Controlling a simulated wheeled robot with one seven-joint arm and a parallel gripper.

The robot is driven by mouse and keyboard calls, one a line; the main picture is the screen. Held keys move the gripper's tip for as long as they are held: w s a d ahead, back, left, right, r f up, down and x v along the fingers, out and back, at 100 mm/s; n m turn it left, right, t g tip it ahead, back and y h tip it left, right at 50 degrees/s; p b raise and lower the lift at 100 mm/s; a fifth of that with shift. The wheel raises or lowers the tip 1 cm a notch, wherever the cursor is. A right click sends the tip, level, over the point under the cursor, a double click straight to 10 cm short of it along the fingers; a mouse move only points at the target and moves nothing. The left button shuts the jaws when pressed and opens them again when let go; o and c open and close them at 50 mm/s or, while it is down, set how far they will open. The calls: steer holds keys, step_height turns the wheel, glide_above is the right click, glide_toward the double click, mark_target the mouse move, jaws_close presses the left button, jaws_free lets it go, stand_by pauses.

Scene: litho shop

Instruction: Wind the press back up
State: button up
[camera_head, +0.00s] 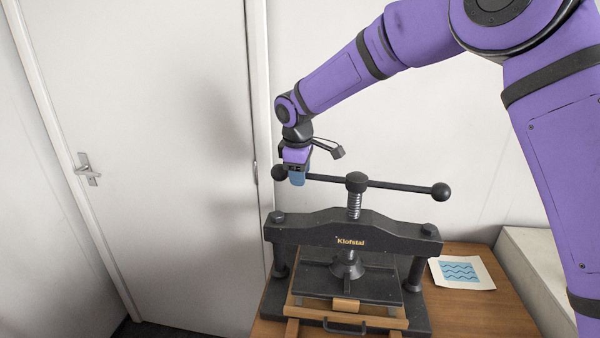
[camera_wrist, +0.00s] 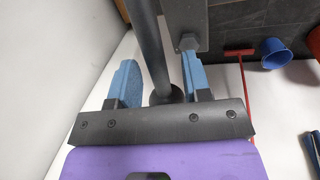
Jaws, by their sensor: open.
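The black press (camera_head: 350,236), marked Klofstal, stands on a wooden table. Its long handle bar (camera_head: 400,186) crosses the top of the threaded screw (camera_head: 354,206) and has a ball at each end. My gripper (camera_head: 297,179) is at the bar's left end, beside the left ball (camera_head: 279,172). In the wrist view my gripper (camera_wrist: 158,62) is open, with the bar (camera_wrist: 150,45) running between its blue fingers and the ball (camera_wrist: 166,95) close to the palm. I cannot tell whether either finger touches the bar. The pressing plate (camera_head: 315,282) hangs under the screw.
The right ball (camera_head: 440,191) stands clear over the table. A blue wave print (camera_head: 460,272) lies on the table (camera_head: 480,310) to the right. A wooden bed with a handle (camera_head: 345,326) is at the press's front. A white door (camera_head: 160,150) is on the left, a wall behind.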

step_height(320, 180, up, 11)
steer(key=s, duration=0.2)
steer(key=shift+a+f, duration=0.2)
stand_by(0.4)
